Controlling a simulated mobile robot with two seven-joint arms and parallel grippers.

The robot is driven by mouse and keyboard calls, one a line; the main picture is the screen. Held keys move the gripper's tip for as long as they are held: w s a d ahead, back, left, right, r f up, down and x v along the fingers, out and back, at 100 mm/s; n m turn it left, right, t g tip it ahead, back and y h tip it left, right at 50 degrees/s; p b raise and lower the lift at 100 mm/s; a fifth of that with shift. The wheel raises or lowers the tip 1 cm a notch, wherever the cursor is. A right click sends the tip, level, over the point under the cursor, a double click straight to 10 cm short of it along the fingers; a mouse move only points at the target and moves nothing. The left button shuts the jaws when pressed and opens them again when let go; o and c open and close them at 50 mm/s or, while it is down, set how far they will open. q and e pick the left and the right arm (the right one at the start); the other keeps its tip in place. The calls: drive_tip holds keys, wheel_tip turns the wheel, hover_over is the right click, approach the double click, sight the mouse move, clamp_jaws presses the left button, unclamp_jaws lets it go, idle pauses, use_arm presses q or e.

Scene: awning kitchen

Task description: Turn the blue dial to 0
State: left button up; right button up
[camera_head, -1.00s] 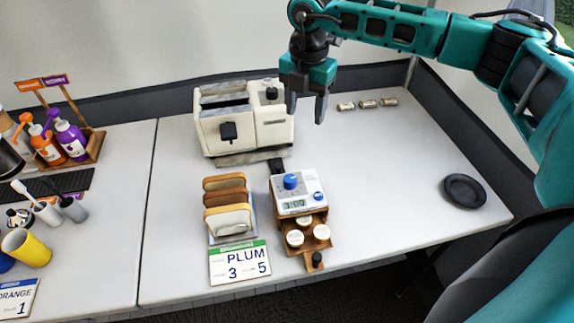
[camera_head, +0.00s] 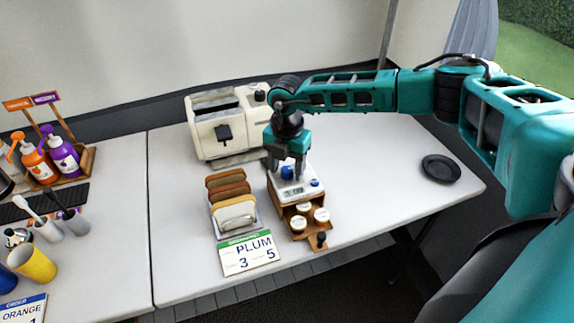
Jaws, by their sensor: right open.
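The blue dial (camera_head: 287,173) sits on top of a white timer box (camera_head: 296,192) that stands on a small wooden stand. A smaller blue knob (camera_head: 315,183) is at the box's right side. The box's display is partly hidden and too small to read. My right gripper (camera_head: 286,172) points down over the box, its open fingers on either side of the dial or just above it. I cannot tell whether they touch the dial. My left gripper is not in view.
A cream toaster (camera_head: 222,130) stands behind. A rack of bread slices (camera_head: 230,200) is close on the left, with a PLUM order card (camera_head: 249,254) in front. White-lidded jars (camera_head: 303,210) sit below the box. A black plate (camera_head: 440,168) lies right, with clear table between.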

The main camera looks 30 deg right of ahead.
drive_tip(key=c, duration=1.1)
drive_tip(key=shift+o, duration=0.2)
drive_tip(key=n, duration=0.3)
drive_tip(key=shift+n, duration=0.4)
drive_tip(key=n, duration=0.4)
drive_tip(key=shift+n, duration=0.3)
drive_tip(key=n+b, duration=0.1)
drive_tip(key=n, duration=0.3)
drive_tip(key=n+b, duration=0.1)
drive_tip(key=n, duration=0.4)
drive_tip(key=shift+n, duration=0.3)
